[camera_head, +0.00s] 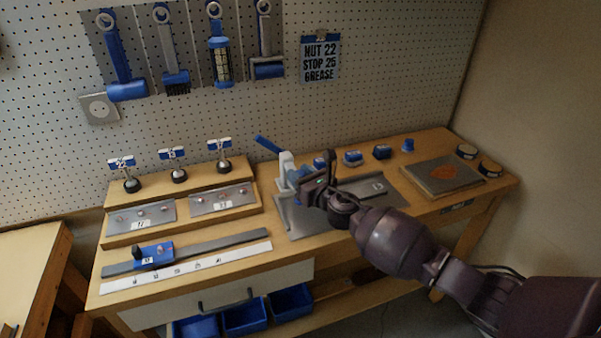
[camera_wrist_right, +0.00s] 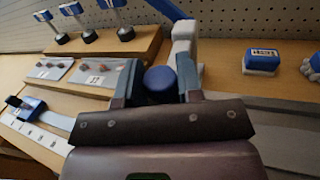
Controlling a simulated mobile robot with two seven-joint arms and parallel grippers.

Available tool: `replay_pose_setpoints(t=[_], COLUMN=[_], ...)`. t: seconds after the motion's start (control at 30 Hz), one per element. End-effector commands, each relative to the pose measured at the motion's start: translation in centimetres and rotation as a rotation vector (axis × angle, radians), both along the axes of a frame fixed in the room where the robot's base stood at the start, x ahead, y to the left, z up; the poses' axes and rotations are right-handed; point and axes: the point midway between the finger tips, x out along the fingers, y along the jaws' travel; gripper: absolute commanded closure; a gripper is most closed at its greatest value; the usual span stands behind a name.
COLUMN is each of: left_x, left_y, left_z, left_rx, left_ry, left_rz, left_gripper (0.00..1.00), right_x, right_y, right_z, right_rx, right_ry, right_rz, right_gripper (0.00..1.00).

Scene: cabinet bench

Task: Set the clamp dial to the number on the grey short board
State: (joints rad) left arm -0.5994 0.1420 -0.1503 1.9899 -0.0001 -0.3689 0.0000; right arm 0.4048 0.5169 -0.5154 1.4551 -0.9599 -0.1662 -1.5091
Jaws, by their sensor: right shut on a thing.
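The clamp (camera_head: 287,168) is a white upright post with a blue lever, standing on a grey metal plate; its post also shows in the right wrist view (camera_wrist_right: 185,48). A round blue dial (camera_wrist_right: 160,78) sits between the fingers of my right gripper (camera_head: 318,190), which is shut on it. The dial's marks are hidden or too small to read. Two short grey boards lie on the wooden rack, a left one (camera_head: 163,216) and a right one (camera_head: 238,195), each with small knobs and a white number label that I cannot read surely. My left gripper is out of view.
A card (camera_head: 320,60) on the pegboard reads "NUT 22 STOP 25 GREASE". Several numbered tags stand on the rack's upper step. A blue slider (camera_head: 158,254) sits on a long grey rail at the front left. Small blue blocks (camera_head: 353,158) stand behind my right arm.

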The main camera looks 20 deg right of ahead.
Motion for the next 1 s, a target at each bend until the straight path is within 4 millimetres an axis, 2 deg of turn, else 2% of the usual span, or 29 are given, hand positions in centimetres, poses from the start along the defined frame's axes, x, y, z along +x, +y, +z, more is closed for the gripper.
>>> replay_pose_setpoints(t=[0.2,0.4,0.7,1.0], left_x=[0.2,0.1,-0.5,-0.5], left_y=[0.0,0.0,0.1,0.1], left_z=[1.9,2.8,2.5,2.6], left_rx=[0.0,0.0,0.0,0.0], left_ry=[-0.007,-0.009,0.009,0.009], left_rz=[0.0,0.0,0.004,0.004], left_gripper=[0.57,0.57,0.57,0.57], right_x=[-0.1,-0.1,-0.1,-0.1], right_y=[0.3,0.3,0.3,0.2], right_z=[0.2,0.1,0.0,0.0], right_rx=[0.004,0.005,0.004,0.003], right_ry=[0.003,0.003,0.002,0.002], right_rz=[-0.146,-0.285,-0.424,-0.465], right_gripper=[0.9,0.9,0.9,0.9])
